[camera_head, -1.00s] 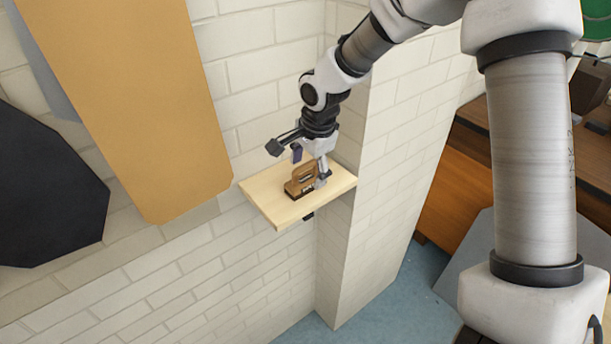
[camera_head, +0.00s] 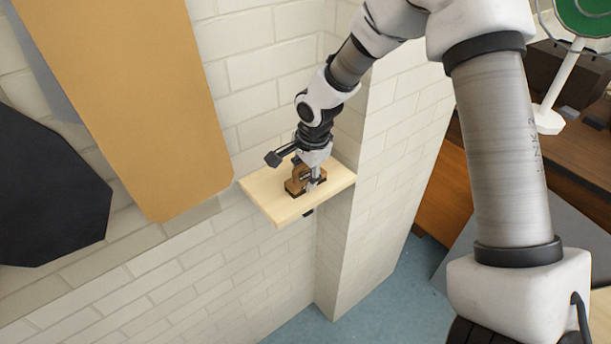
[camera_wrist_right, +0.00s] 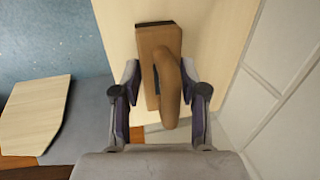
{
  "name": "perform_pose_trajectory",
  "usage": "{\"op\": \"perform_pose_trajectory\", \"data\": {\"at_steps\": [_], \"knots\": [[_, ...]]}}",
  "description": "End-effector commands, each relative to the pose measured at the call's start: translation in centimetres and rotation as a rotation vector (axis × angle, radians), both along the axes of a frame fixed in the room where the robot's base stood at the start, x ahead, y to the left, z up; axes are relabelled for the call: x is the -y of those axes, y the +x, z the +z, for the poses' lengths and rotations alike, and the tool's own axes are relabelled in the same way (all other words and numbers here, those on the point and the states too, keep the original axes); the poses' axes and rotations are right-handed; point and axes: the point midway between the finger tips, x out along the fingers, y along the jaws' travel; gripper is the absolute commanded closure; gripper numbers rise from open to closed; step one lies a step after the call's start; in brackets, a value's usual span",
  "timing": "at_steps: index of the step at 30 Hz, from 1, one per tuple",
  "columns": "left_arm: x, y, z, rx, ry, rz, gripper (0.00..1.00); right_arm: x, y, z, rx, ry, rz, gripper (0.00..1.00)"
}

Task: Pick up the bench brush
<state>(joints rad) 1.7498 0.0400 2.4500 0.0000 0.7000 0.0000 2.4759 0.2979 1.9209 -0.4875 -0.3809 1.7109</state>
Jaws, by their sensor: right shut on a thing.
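The bench brush (camera_head: 295,184) is a brown wooden block with a curved loop handle and a dark lower edge, on a small pale wooden shelf (camera_head: 262,197). My right gripper (camera_head: 312,180) reaches down from above and is shut on the brush. In the right wrist view the brush (camera_wrist_right: 152,65) lies between the two fingers of the gripper (camera_wrist_right: 160,92), with its handle (camera_wrist_right: 172,80) toward the camera. The brush appears to rest on the shelf; any small gap beneath it cannot be told. My left gripper is out of view.
The shelf is on a white brick wall (camera_head: 270,90), beside a protruding brick pillar (camera_head: 375,170). A large tan panel (camera_head: 130,100) and a black panel (camera_head: 45,190) are at the left. A green fan (camera_head: 585,15) on a white stand is at the upper right.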

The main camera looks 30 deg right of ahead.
Motion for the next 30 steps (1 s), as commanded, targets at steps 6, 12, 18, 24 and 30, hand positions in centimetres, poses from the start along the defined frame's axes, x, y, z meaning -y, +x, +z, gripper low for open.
{"op": "perform_pose_trajectory", "data": {"at_steps": [6,12,18,24,30], "knots": [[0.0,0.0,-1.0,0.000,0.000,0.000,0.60,0.0,0.0,1.1,0.001,0.000,0.000,0.95],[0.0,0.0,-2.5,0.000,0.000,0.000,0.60,-0.5,-0.9,3.1,-0.001,0.000,0.003,0.95],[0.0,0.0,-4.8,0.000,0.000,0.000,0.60,-2.7,-5.2,3.3,0.000,-0.002,0.003,0.95],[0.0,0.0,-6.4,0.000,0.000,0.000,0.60,-5.5,-10.6,4.1,0.001,-0.004,0.002,0.95],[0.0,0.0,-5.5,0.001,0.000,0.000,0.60,-7.2,-13.7,5.0,-0.003,0.000,0.001,0.95]]}}
